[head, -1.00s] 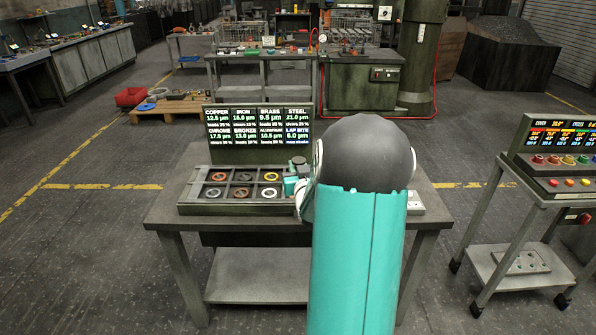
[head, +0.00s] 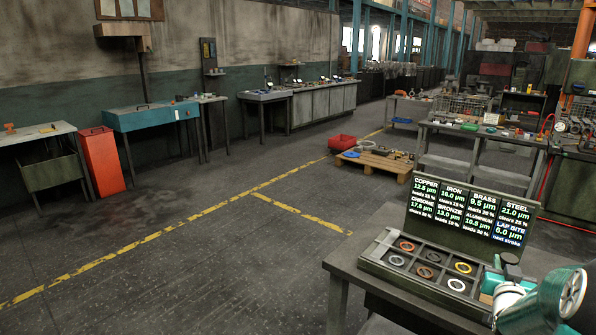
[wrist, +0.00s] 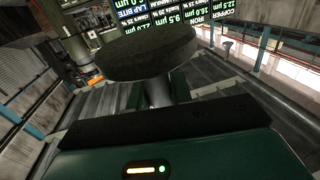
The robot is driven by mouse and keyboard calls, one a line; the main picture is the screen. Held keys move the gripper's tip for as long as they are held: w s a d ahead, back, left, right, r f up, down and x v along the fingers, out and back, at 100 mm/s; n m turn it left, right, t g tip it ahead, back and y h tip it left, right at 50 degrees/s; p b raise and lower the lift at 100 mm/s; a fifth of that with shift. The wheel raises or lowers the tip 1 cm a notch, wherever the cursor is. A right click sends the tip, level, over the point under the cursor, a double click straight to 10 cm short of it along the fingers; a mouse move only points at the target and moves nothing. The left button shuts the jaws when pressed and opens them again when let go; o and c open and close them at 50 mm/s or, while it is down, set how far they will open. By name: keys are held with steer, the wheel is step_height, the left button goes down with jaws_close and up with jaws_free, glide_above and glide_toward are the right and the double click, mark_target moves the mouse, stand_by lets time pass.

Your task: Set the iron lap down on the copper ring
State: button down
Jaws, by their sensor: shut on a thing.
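The iron lap is a dark round disc on a short grey stem; in the wrist view the iron lap (wrist: 135,55) fills the upper middle. My gripper (wrist: 160,98) is shut on its stem. In the head view my teal gripper (head: 492,282) is at the tray's right end, partly hidden by my arm, with the dark lap (head: 509,262) beside it. The copper ring (head: 407,246) is orange-red and lies in the back left compartment of the tray (head: 372,263). The lap is well to the right of it and apart from it. The wrist view does not show the ring.
Other rings lie in the tray: silver (head: 396,261), bronze (head: 425,272), yellow (head: 463,267) and pale steel (head: 456,285). A lit display board (head: 470,212) stands upright behind the tray. The floor left of the table (head: 345,262) is clear.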

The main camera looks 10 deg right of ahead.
steer(key=w+a+f+n+t+y, duration=0.15)
steer(key=w+a+f, duration=0.35)
steer(key=a, duration=0.5)
steer(key=w+a+f+n+t+y, duration=0.1)
steer(key=w+a+f+n+y, duration=0.25)
steer(key=a, duration=0.55)
steer(key=w+a+f+t+y, duration=0.1)
steer(key=w+a+f+y, duration=0.1)
steer(key=w+a+f, duration=0.6)
steer(key=s+a+f+n+y, duration=0.1)
steer(key=s+a+f+y, duration=0.15)
steer(key=a, duration=0.55)
steer(key=s+a+f+n+y, duration=0.1)
steer(key=s+a+f, duration=0.15)
steer(key=a, duration=0.65)
steer(key=s+f, duration=0.4)
steer(key=f, duration=0.2)
steer(key=shift+f, duration=0.3)
